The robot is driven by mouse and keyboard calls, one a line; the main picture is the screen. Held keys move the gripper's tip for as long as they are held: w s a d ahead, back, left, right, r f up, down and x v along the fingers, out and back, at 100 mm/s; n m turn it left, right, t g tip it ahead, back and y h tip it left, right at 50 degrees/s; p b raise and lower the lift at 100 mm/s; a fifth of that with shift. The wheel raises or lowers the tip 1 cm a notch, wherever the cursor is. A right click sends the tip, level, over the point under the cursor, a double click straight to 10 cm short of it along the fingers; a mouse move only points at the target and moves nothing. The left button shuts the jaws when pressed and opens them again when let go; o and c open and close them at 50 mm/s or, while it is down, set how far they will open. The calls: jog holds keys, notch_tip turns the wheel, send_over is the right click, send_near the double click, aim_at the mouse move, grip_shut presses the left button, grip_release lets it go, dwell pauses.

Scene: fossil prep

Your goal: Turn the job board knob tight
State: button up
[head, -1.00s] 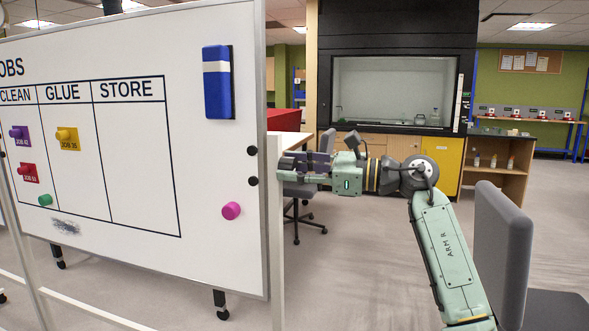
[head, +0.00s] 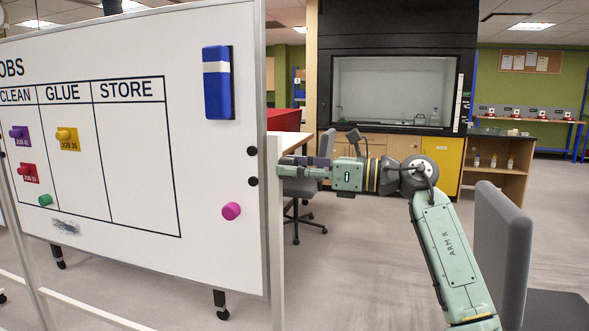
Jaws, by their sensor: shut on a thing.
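The job board (head: 210,250) is a large whiteboard in a pale frame, filling the left of the head view. It hangs beside a white upright post (head: 276,230). My gripper (head: 286,167) reaches in from the right, level, with its fingers against the post's right side. It is shut on the knob there. The knob itself is hidden by the fingers and the post, so I cannot see how far it is turned in.
Two black round pieces (head: 252,151) sit near the board's right edge. Coloured magnets, job cards and a blue eraser (head: 217,82) are on the board. A grey chair (head: 500,250) stands right of my arm. Another chair (head: 300,187) is behind my gripper. Open floor lies between.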

jog(key=shift+m, duration=0.8)
jog(key=o, duration=1.2)
jog(key=shift+c, duration=0.2)
jog(key=v, duration=1.2)
